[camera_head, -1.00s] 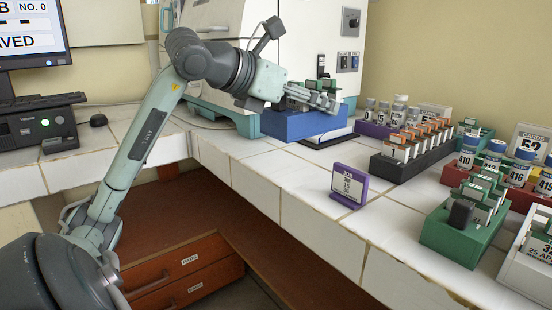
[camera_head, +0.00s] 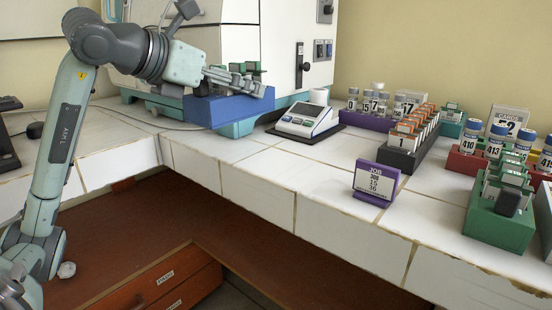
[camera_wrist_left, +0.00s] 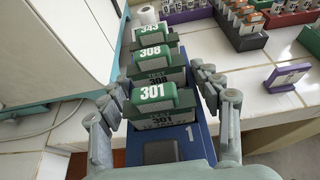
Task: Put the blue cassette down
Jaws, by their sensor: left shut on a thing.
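The blue cassette (camera_head: 228,110) is a long blue tray marked "1", and it is in my left gripper (camera_head: 236,82) at the left, in front of the incubator. In the left wrist view the blue cassette (camera_wrist_left: 197,146) lies between the fingers of my left gripper (camera_wrist_left: 155,92). It carries green-capped blocks (camera_wrist_left: 138,95) labelled 301, 308 and 343, and a dark block at its near end. The gripper is shut on the cassette. I cannot tell how far its underside is above the worktop. My right gripper is not in view.
The white tiled worktop (camera_head: 240,162) is bare in the middle. A scale (camera_head: 306,120) stands right of the cassette. A purple sign (camera_head: 376,180) is near the front edge. A black rack (camera_head: 408,156), a green rack (camera_head: 498,222) and a red rack (camera_head: 466,163) stand further right.

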